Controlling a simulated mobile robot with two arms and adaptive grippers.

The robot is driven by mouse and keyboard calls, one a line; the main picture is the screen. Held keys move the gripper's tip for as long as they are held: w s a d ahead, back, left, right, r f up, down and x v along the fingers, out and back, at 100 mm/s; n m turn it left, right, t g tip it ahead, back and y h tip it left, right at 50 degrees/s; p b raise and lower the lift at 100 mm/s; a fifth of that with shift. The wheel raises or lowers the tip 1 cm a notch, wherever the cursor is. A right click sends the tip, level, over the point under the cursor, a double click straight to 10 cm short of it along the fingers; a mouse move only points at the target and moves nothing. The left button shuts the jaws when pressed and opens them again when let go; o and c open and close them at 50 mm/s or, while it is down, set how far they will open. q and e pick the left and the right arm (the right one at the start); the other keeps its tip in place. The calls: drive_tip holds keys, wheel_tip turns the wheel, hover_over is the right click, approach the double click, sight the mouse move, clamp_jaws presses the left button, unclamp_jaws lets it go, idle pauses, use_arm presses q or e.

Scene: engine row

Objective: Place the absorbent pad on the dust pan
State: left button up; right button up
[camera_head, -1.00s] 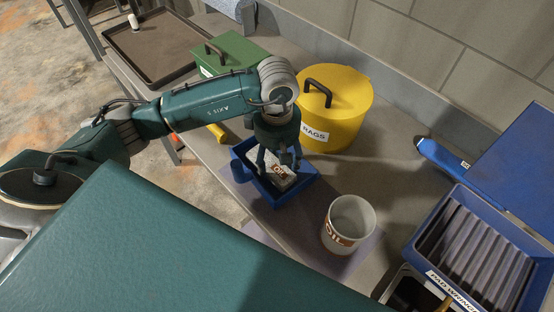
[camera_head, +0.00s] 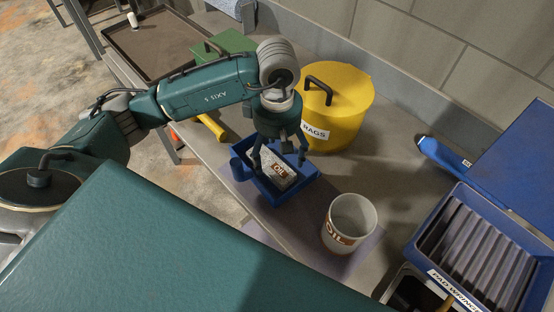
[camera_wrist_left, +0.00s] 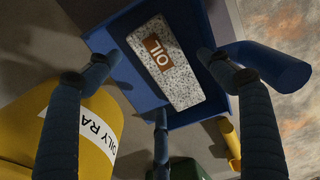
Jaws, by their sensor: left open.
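The absorbent pad (camera_head: 280,175) is a speckled grey block with a brown OIL label. It lies inside the blue dust pan (camera_head: 291,197), which rests on the bench with its round handle to the left. In the left wrist view the pad (camera_wrist_left: 177,82) lies flat on the floor of the pan (camera_wrist_left: 135,82). My left gripper (camera_head: 279,160) is just above the pad, fingers spread and empty. In the left wrist view its fingers (camera_wrist_left: 158,68) stand apart around the pad with gaps between. My right gripper is not in view.
A yellow rags bin (camera_head: 345,108) stands close behind the pan, with a green box (camera_head: 232,45) beyond. A white OIL cup (camera_head: 349,222) stands right of the pan. A dark tray (camera_head: 150,45) lies at far left.

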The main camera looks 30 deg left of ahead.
sight(277, 162)
use_arm(q)
wheel_tip(277, 162, up, 9)
drive_tip(key=b, duration=0.1)
idle(0.6)
